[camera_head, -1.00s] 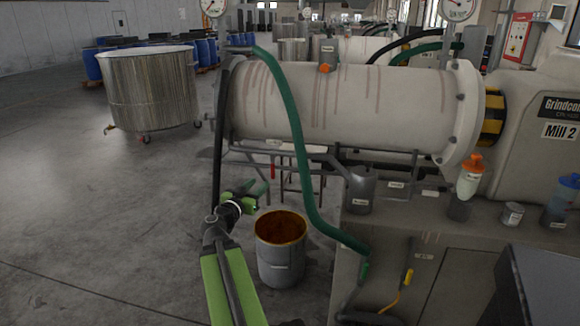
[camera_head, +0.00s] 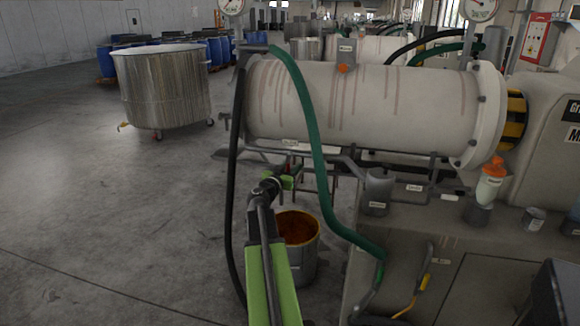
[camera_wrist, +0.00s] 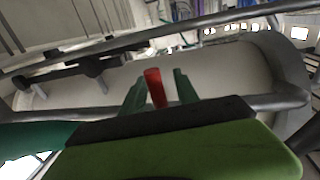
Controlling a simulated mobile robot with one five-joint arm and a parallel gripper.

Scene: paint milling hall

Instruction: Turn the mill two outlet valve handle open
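Mill two is a white horizontal cylinder (camera_head: 365,100) with brownish streaks and pipework under it. In the wrist view a red handle (camera_wrist: 155,88) stands out against the cylinder, tilted slightly. My gripper (camera_wrist: 161,82) has its two green fingers apart, one on each side of the red handle. A small gap shows on both sides; I cannot tell how deep the handle sits between them. In the head view my gripper (camera_head: 288,181) is under the cylinder's left end, and the handle is mostly hidden there. Which way the valve is set cannot be told.
A green hose (camera_head: 312,140) hangs just right of my gripper, and a black hose (camera_head: 232,190) to its left. A bucket with orange-brown contents (camera_head: 299,228) stands below. A large steel vat (camera_head: 165,90) is at the left back. The left floor is clear.

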